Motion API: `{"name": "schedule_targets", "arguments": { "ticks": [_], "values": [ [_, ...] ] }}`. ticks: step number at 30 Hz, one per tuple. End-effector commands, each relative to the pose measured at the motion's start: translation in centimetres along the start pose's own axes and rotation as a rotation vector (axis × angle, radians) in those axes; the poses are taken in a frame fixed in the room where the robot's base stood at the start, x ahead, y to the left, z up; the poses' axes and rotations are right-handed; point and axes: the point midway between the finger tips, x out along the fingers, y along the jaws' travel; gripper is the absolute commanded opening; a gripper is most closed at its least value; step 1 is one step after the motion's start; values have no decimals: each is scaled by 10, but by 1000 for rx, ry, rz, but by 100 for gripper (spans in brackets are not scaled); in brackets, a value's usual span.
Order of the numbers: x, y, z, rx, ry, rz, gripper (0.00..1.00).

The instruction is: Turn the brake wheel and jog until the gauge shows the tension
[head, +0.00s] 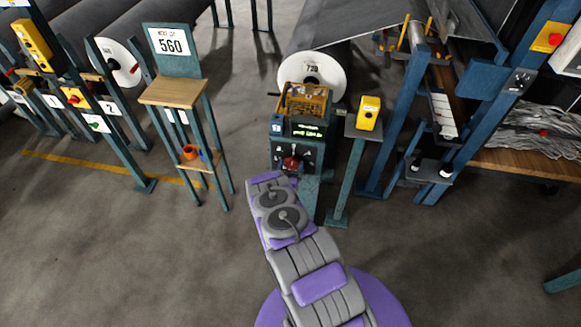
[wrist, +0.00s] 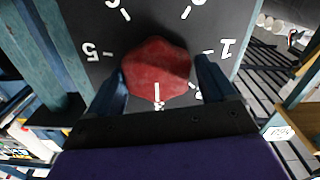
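The red brake wheel (wrist: 156,70) sits on a dark dial face with white numbers in the wrist view; a white mark on it points down the picture. It also shows on the machine's front in the head view (head: 291,163). My gripper (wrist: 160,72) straddles it with one dark finger on each side. The left finger looks close against it; a narrow gap shows at the right finger. A small display with green text (head: 308,130) sits above the wheel; its text is too small to read. A yellow box (head: 369,112) with a dark button stands on a post to the right.
A sign reading 560 (head: 170,41) stands above a wooden-topped stand (head: 173,92) at left. A roll end (head: 312,75) labelled 720 is behind the machine. Blue posts (head: 400,110) and a shelf of grey strands (head: 535,130) are at right. The front floor is clear.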

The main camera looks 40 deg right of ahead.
Motion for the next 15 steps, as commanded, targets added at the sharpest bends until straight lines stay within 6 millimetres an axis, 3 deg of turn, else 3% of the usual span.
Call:
{"name": "schedule_targets", "arguments": {
  "ticks": [12,15],
  "values": [
    [-1,0,-1,-3,2,4,45],
    [-2,0,-1,-2,2,3,45]
  ]
}}
